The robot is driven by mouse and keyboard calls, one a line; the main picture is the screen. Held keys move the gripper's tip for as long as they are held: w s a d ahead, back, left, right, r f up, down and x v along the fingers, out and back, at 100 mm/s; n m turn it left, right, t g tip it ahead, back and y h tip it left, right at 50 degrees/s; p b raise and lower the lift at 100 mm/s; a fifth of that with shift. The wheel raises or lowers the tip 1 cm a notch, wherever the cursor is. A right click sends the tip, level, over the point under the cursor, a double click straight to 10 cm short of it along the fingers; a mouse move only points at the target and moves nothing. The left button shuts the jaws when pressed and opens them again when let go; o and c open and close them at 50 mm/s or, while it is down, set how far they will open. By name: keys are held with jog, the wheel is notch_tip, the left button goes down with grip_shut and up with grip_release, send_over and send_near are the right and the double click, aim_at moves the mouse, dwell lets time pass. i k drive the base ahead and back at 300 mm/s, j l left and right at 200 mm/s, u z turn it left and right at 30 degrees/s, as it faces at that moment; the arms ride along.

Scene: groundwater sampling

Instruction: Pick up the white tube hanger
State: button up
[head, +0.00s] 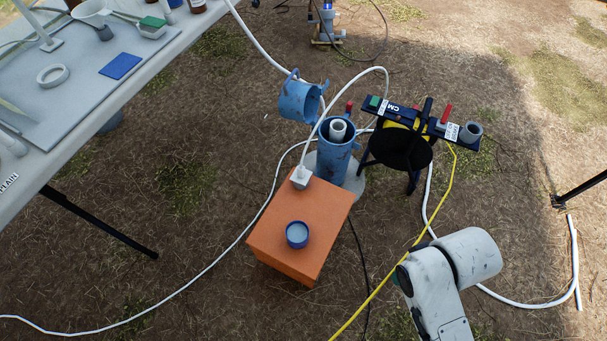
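A small white block (300,177) sits at the back corner of the orange box's top, with a white tube (318,130) rising from it; it may be the white tube hanger, but I cannot be sure. A thin white upright piece (40,28) on the table at the upper left is another white fitting. Part of my arm shows at the lower right, in front of and to the right of the orange box. My gripper is not in view, so its state and anything in it are hidden.
The orange box (290,230) carries a blue-rimmed cap (297,234). White tubes and a yellow line (400,262) cross the ground. The table (150,75) fills the upper left.

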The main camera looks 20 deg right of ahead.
aim_at(301, 176)
jog(key=i+u, duration=0.2)
jog(key=i, duration=0.35)
jog(key=i+l+u, duration=0.2)
jog(key=i, duration=0.4)
